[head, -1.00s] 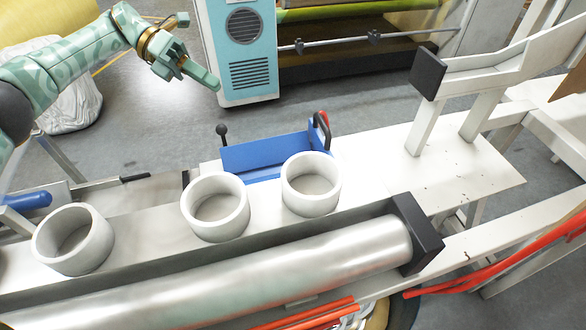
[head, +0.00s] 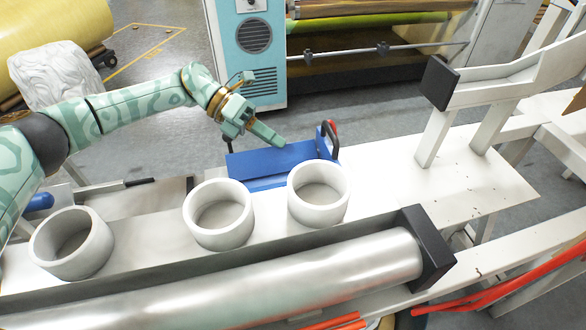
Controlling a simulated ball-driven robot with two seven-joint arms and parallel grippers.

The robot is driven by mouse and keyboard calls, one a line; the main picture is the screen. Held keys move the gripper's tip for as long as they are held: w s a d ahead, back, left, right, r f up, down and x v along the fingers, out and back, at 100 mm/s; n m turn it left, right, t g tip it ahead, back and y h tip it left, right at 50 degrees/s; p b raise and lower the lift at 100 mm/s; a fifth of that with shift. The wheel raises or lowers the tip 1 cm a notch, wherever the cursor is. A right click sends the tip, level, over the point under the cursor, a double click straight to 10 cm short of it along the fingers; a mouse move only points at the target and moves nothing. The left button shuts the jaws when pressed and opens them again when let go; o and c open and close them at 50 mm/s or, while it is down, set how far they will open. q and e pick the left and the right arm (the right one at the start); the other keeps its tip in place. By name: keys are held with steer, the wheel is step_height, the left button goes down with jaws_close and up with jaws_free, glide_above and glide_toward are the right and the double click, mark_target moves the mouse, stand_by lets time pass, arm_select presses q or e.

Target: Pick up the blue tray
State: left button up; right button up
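The blue tray (head: 268,163) stands on the back edge of the white bench, behind the middle and right white rings. Its right end has a raised side with a dark handle, and the rings hide part of its front. My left gripper (head: 264,109) is open and empty, just above and behind the tray. Its lower finger overlaps the tray's back edge in the picture, and I cannot tell whether it touches. My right gripper is not in view.
Several things lie close by: the left ring (head: 72,262), middle ring (head: 219,240), right ring (head: 318,214) and a metal roller (head: 240,285) in front. A black-ended bracket (head: 440,83) rises at the right. The bench (head: 440,190) right of the tray is clear.

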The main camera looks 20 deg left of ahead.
arm_select(q)
steer(key=shift+x, duration=1.3)
jaws_close()
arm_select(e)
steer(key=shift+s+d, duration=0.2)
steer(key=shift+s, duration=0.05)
